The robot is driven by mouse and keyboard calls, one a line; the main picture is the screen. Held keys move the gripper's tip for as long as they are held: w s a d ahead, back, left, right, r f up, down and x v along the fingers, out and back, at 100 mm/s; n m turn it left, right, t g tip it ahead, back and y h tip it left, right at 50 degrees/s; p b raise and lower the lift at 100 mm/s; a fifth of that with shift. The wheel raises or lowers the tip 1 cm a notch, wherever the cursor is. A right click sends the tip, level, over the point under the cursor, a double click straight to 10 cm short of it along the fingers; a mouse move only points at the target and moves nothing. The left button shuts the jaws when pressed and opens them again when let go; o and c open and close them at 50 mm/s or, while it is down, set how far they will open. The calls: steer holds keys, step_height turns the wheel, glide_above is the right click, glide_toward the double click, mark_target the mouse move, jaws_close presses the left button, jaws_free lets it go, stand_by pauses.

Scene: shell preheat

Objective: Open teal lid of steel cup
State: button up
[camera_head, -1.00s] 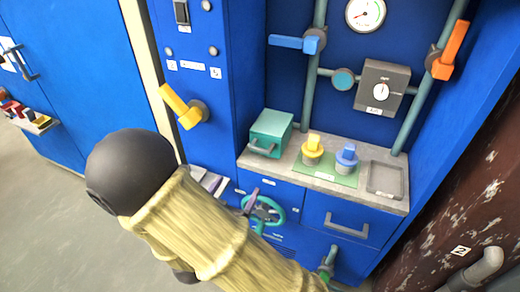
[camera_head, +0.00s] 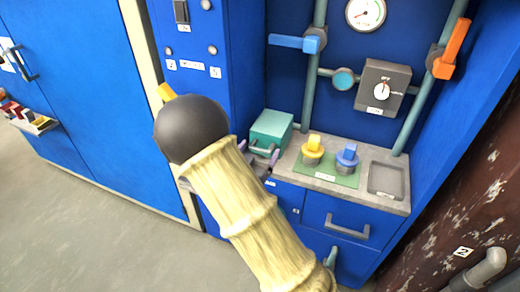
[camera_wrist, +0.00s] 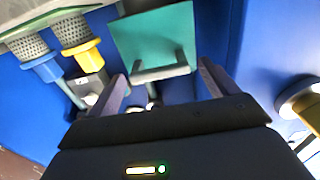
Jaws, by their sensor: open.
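A teal box-like lid (camera_head: 272,131) with a grey bar handle (camera_head: 262,151) sits at the left end of the grey counter. In the wrist view the teal lid (camera_wrist: 153,38) fills the top middle, and its handle (camera_wrist: 160,73) lies between my fingers. My gripper (camera_head: 258,153) is open, its two purple fingers on either side of the handle. In the wrist view the gripper (camera_wrist: 165,72) shows a gap between each finger and the handle ends. I cannot make out a steel cup under the lid; both lid and handle look shut down.
A yellow-topped plug (camera_head: 312,149) and a blue-topped plug (camera_head: 346,159) stand on a green mat (camera_head: 318,178) to the right. A grey recessed tray (camera_head: 386,180) is farther right. Pipes and a dial box (camera_head: 382,88) stand behind. A drawer handle (camera_head: 347,226) is below.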

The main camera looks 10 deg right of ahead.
steer(key=shift+w+d, duration=0.45)
steer(key=shift+w, duration=0.15)
steer(key=c, duration=1.4)
steer(key=shift+r, duration=0.15)
